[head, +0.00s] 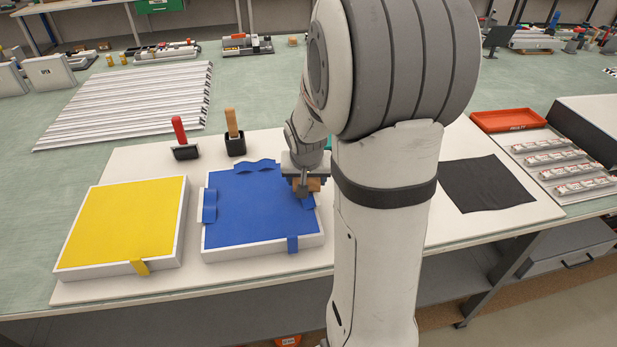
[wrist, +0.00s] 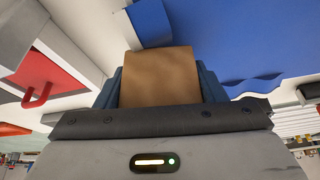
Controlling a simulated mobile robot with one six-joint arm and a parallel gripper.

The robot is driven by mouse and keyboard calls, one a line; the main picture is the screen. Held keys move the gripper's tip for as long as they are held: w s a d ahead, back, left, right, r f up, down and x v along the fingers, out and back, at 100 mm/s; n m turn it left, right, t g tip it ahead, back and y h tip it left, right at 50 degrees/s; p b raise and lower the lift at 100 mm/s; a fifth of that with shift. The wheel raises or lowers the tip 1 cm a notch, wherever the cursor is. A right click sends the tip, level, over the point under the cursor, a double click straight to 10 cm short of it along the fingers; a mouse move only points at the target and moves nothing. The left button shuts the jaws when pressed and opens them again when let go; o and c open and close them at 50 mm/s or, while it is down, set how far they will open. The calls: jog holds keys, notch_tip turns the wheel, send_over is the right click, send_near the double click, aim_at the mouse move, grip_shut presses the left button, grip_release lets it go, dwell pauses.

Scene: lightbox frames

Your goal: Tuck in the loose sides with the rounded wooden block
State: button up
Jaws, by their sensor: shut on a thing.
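A white frame with blue fabric (head: 250,208) lies on the white board. A blue flap (wrist: 150,22) shows in the wrist view close to the block's far end, and a wavy flap (wrist: 255,84) sticks out to the right. My gripper (head: 303,187) is shut on the wooden block (wrist: 160,75) above the frame's right side. Whether the block touches the fabric I cannot tell. My arm hides part of that side.
A yellow-covered frame (head: 122,222) with a yellow flap (head: 139,267) at its front lies to the left. A red-handled tool (head: 181,136) and a wooden-handled tool (head: 234,133) stand behind. Black cloth (head: 486,184) and a red tray (head: 507,120) lie right.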

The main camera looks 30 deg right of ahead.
jog(key=shift+f+b, duration=0.5)
dwell(0.6)
jog(key=shift+s+f+b, duration=0.2)
jog(key=shift+f+b, duration=0.05)
jog(key=shift+b, duration=0.05)
jog(key=shift+c, duration=0.4)
dwell(0.9)
jog(key=shift+w+r+p, duration=0.2)
jog(key=shift+r+p, duration=2.15)
jog(key=shift+r, duration=1.4)
jog(key=shift+f, duration=0.1)
